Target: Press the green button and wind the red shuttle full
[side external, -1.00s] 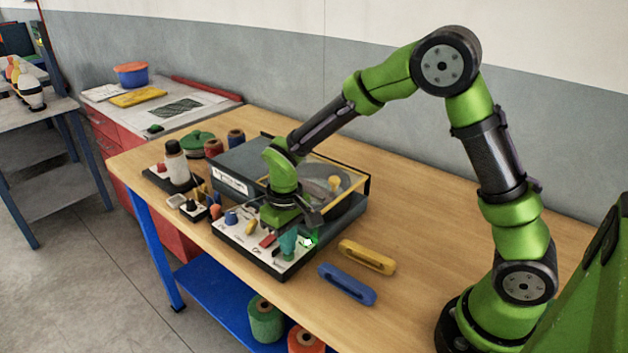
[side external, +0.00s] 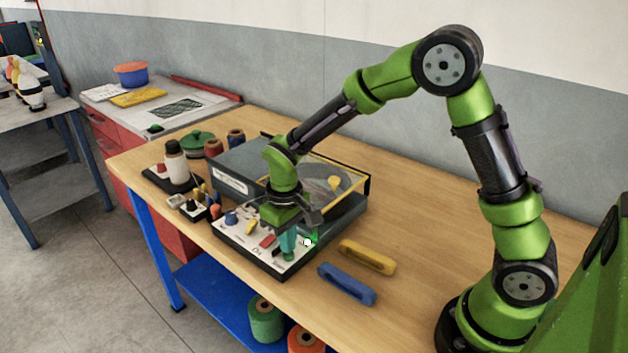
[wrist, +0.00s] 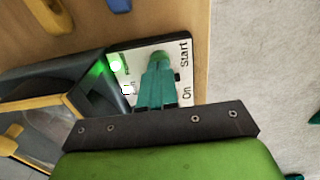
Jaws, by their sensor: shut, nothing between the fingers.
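My gripper (side external: 288,253) points down over the white control panel (side external: 262,252) at the front of the winding machine. Its teal fingers are together and empty. In the wrist view my fingertips (wrist: 159,58) are beside the word "Start". A green piece (side external: 289,257), seemingly the green button, shows just under the tips; they mostly hide it, and I cannot tell whether they touch it. A bright green lamp (side external: 308,242) glows at the panel's right side, and it also shows in the wrist view (wrist: 115,63). I cannot make out a red shuttle.
The machine's clear, yellow-edged lid (side external: 340,170) stands behind my gripper. A yellow shuttle (side external: 367,257) and a blue shuttle (side external: 347,284) lie on the table to the right. Several spools and a white bottle (side external: 177,165) stand at the left. The table's right part is clear.

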